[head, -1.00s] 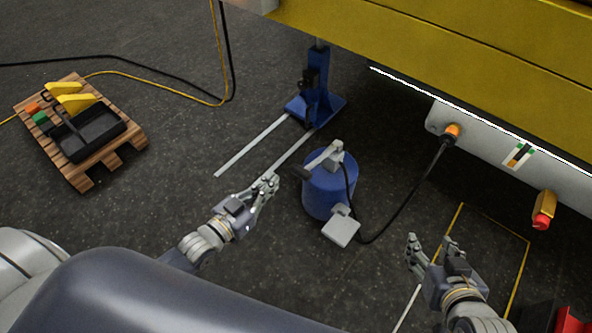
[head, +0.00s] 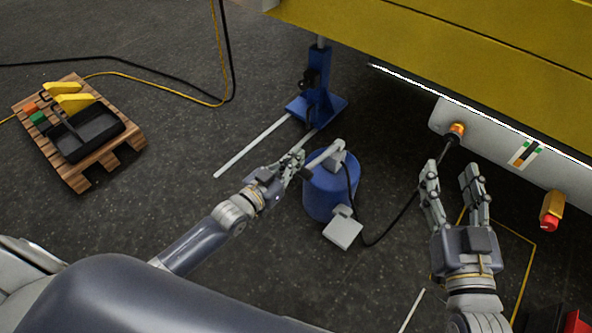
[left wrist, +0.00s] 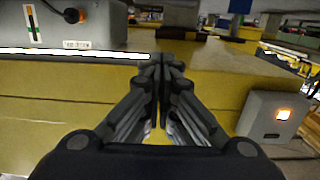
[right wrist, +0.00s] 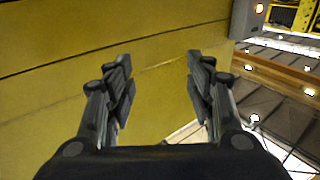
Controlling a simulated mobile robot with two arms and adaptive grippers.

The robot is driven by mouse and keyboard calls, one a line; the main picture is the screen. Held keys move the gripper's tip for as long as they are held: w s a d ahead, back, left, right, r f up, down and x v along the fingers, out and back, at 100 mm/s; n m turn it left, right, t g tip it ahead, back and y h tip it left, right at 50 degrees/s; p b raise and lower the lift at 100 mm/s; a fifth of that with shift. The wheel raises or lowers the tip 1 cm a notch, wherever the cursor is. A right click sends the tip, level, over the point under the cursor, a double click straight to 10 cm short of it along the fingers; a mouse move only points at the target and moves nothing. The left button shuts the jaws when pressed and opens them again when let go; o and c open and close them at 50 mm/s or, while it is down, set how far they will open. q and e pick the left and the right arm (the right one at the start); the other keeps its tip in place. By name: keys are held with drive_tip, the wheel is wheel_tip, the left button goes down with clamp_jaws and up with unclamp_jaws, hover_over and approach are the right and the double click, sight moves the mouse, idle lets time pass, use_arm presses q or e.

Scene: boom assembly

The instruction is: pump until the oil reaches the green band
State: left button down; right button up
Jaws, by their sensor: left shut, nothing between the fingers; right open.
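The blue pump drum (head: 330,192) stands on the floor with a pale lever (head: 326,155) on top, sloping down to the left. My left gripper (head: 297,163) is shut and empty at the lever's dark grip end; I cannot tell if they touch. The level gauge (head: 525,153), a white plate with a dark strip and green and orange marks, is on the grey panel. The exact oil level is too small to tell. My right gripper (head: 451,178) is open and empty, in front of the panel.
A black hose (head: 398,218) runs from the pump to an orange fitting (head: 457,129) on the panel (head: 490,135). A pallet (head: 90,168) with a black tray is at left. A red knob (head: 550,222) sits at right.

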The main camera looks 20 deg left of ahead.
use_arm(q)
drive_tip(key=shift+w+f+b, duration=0.15)
drive_tip(key=shift+f+b, duration=0.75)
drive_tip(key=shift+f, duration=1.05)
use_arm(e)
wheel_tip(320, 180, up, 9)
drive_tip(key=s+t+y, duration=0.1)
drive_tip(key=s+t, duration=0.1)
drive_tip(key=t, duration=0.3)
drive_tip(key=shift+s+a+y, duration=0.25)
drive_tip(key=shift+a+y, duration=0.05)
drive_tip(key=shift+f, duration=0.1)
